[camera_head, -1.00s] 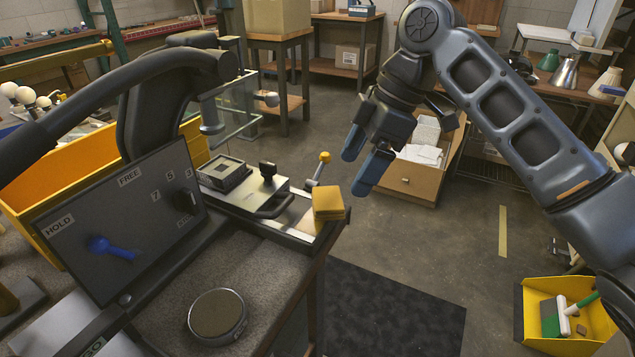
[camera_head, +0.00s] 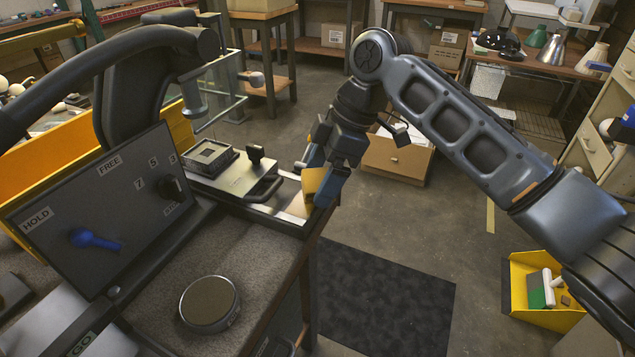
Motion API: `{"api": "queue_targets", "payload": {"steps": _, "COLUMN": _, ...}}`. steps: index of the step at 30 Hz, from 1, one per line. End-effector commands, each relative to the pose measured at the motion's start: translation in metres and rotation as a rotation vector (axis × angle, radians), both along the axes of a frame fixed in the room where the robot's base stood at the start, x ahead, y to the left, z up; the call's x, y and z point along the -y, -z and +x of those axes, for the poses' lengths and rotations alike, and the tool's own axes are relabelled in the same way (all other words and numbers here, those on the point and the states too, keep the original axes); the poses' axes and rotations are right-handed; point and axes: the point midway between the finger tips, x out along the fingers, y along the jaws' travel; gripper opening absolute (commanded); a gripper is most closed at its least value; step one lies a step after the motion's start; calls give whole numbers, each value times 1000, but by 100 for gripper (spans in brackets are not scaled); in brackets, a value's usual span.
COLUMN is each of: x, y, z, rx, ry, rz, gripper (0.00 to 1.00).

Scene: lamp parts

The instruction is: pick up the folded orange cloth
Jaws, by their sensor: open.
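The folded orange cloth (camera_head: 312,182) sits at the right end of the machine's bench, by the corner. It is a small yellow-orange block, partly covered by my gripper. My gripper (camera_head: 320,176) points down at the cloth with its blue fingers open. One finger is in front of the cloth on its right side, and the other shows behind and above it. I cannot tell whether either finger touches the cloth.
The machine's metal slide with a black handle (camera_head: 264,188) lies just left of the cloth. A round dark disc (camera_head: 209,303) is on the grey bench top. A cardboard box (camera_head: 396,160) stands on the floor behind. A black mat (camera_head: 385,300) covers the floor in front.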

Motion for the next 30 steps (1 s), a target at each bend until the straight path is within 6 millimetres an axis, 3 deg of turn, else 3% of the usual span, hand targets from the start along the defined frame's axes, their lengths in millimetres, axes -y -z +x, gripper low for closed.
{"api": "queue_targets", "payload": {"steps": 2, "x": 0, "y": 0, "z": 0, "rx": 0, "ry": 0, "rz": 0, "gripper": 88}}
{"api": "queue_targets", "payload": {"steps": 17, "x": 0, "y": -1, "z": 0, "rx": 0, "ry": 0, "rz": 0, "gripper": 41}}
{"api": "queue_targets", "payload": {"steps": 25, "x": 0, "y": -4, "z": 0, "rx": 0, "ry": -1, "rz": 0, "gripper": 41}}
{"api": "queue_targets", "payload": {"steps": 30, "x": 0, "y": -19, "z": 0, "rx": 3, "ry": -2, "rz": 2, "gripper": 41}}
